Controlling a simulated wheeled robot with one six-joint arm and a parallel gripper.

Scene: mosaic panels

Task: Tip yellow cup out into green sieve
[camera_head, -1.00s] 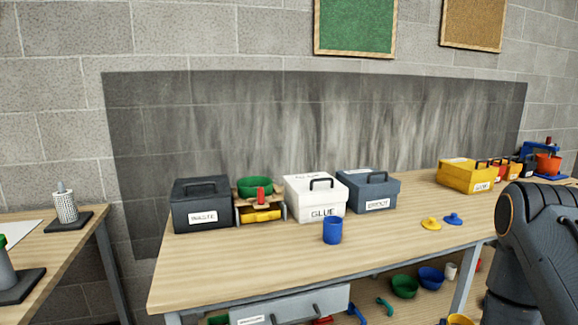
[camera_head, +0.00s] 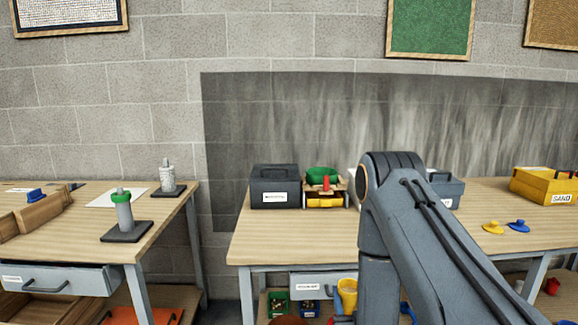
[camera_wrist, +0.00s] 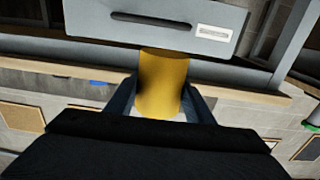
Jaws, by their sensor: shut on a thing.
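The yellow cup (camera_wrist: 163,85) is between the two dark fingers of my gripper (camera_wrist: 163,98) in the wrist view, and the gripper is shut on it. In the head view the yellow cup (camera_head: 347,292) shows low in the picture, in front of the bench and left of my arm, below the bench top. Its contents cannot be seen. A green round bowl, which looks like the green sieve (camera_head: 322,174), sits on a small wooden stand on the bench, beyond and above the cup. Its mesh is too small to make out.
A dark grey box (camera_head: 275,187) stands left of the stand. My arm hides the bench right of it. A yellow SAND box (camera_head: 545,186) and two small lids are further right. A grey drawer (camera_wrist: 150,28) is close to the cup in the wrist view. Another bench stands left.

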